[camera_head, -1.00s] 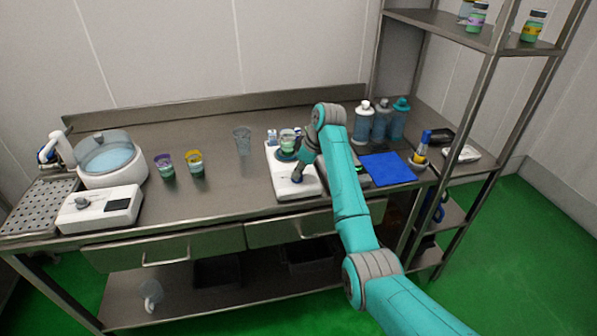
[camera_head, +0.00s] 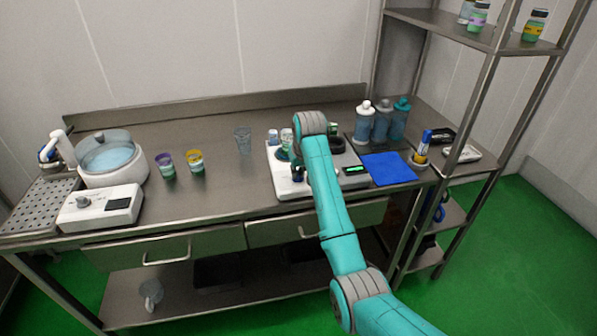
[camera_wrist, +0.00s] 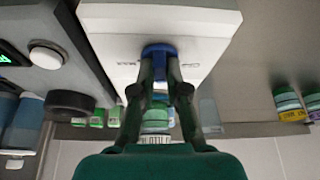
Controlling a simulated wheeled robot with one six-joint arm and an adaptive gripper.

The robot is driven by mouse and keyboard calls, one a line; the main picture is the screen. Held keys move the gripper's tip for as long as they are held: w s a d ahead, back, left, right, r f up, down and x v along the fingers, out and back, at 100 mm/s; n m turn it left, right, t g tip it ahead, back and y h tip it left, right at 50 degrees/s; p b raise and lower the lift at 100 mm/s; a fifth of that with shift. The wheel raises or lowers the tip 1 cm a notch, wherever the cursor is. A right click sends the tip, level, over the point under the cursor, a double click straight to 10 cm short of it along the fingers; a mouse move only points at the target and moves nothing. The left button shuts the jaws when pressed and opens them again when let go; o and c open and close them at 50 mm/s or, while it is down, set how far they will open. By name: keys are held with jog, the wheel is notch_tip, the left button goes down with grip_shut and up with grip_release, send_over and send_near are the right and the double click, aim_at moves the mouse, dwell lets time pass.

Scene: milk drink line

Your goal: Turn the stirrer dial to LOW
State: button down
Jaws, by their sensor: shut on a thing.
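The stirrer is a white box (camera_head: 290,187) at the middle of the bench in the head view; its white front (camera_wrist: 215,25) also shows in the wrist view. Its blue dial (camera_wrist: 160,48) shows between my fingertips, with small dark print beside it too blurred to read. My gripper (camera_wrist: 159,58) is shut on the dial. In the head view my gripper (camera_head: 297,174) is at the stirrer's front, partly hidden by my arm. A cup with green contents (camera_head: 286,138) stands on the stirrer's back part; it also shows behind my fingers in the wrist view (camera_wrist: 155,118).
A device with a green display (camera_head: 354,169) stands close on the stirrer's right. A blue cloth (camera_head: 388,168) and several bottles (camera_head: 381,122) are further right. A clear cup (camera_head: 243,140) and two coloured cups stand left. Bench between them is free.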

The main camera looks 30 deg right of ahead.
jog(key=shift+f+m, duration=0.1)
jog(key=shift+m, duration=0.5)
jog(key=c, duration=1.2)
grip_release()
jog(key=shift+v, duration=3.8)
jog(key=shift+a, duration=0.15)
